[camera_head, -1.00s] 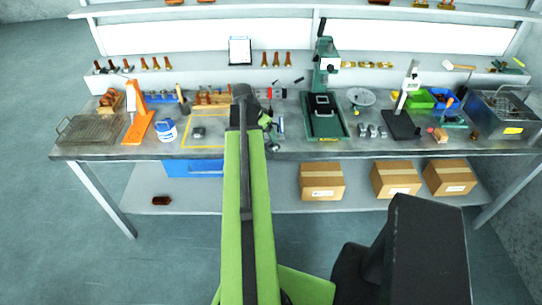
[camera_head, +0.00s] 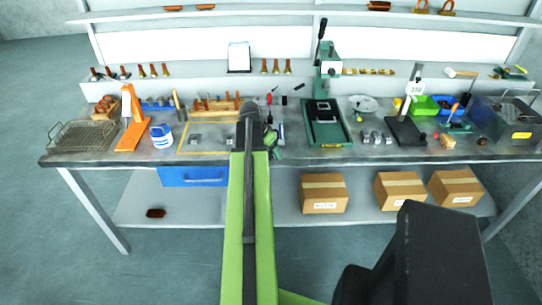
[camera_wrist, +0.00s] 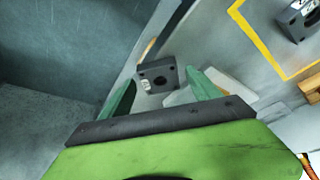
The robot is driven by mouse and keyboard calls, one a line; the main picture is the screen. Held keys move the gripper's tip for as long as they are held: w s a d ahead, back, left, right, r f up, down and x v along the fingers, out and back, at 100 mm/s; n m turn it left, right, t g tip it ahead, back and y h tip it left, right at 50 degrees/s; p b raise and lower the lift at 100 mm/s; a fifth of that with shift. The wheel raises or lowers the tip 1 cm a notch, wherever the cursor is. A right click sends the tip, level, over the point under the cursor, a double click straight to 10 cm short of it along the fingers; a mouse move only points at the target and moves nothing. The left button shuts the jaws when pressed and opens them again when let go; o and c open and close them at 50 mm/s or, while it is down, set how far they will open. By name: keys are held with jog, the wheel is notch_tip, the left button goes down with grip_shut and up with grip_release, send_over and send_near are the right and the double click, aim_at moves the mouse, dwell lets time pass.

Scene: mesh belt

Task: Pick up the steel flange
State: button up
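In the wrist view a dark grey square block with a round hole and a small white label (camera_wrist: 157,74) lies on the bench near its front edge. It looks like the steel flange, though I cannot be sure. My gripper (camera_wrist: 160,80) is open, with one green finger on each side of the block and gaps between. The block seems beyond the fingertips and not held. In the head view my arm hides this block and most of my gripper. A similar grey block (camera_wrist: 303,20) lies inside the yellow outline; it also shows in the head view (camera_head: 230,140).
A blue-and-white tub (camera_head: 161,136) and orange stand (camera_head: 133,125) are on the left. A green press (camera_head: 326,115) stands right of my arm, with a round metal disc (camera_head: 363,104) beyond.

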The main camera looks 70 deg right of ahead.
grip_shut()
dwell(0.3)
jog(key=shift+r, duration=0.1)
